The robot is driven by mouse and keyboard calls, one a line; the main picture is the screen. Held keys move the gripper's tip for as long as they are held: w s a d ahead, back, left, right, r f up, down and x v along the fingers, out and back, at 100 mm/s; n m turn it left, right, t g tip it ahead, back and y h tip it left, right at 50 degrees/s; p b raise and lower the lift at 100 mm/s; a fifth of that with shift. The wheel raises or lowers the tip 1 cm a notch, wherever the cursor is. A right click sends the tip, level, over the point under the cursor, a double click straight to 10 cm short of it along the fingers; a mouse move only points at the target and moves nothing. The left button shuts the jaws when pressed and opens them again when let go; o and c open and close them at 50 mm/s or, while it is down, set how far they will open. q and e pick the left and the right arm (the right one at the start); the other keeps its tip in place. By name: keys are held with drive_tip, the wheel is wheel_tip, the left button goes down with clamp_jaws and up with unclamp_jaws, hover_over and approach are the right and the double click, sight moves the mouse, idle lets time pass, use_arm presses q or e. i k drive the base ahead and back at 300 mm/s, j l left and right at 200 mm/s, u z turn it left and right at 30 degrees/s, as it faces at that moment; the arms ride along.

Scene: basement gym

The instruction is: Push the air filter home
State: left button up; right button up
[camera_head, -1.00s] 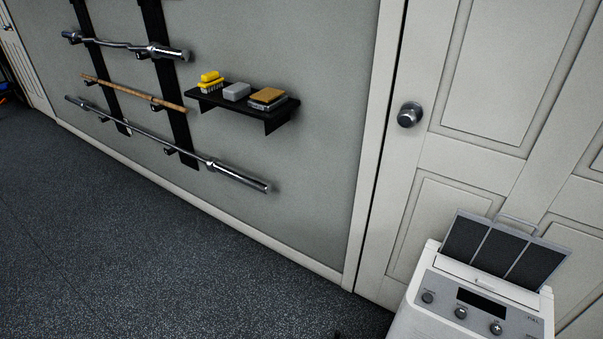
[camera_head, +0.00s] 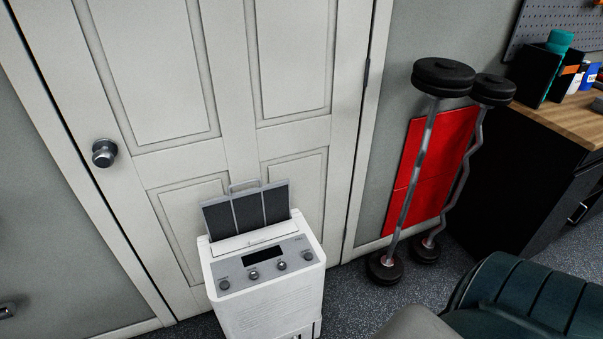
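The air filter (camera_head: 248,210) is a dark panel in a grey frame with a thin handle on its top edge. It stands up out of the top of a white dehumidifier-like machine (camera_head: 268,302), with much of the panel showing above the casing. The machine has a grey control panel (camera_head: 264,262) with a dark display and several knobs. It stands in front of a white door. Neither of my grippers shows in the head view.
The white door (camera_head: 290,65) is behind the machine, with a knob (camera_head: 104,153) at left. Barbells with black plates (camera_head: 443,78) lean by a red mat (camera_head: 448,150) at right. A dark workbench with a wooden top (camera_head: 573,112) and a dark green padded item (camera_head: 530,300) are farther right.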

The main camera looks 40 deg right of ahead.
sight(250, 219)
drive_tip(key=z, duration=0.9)
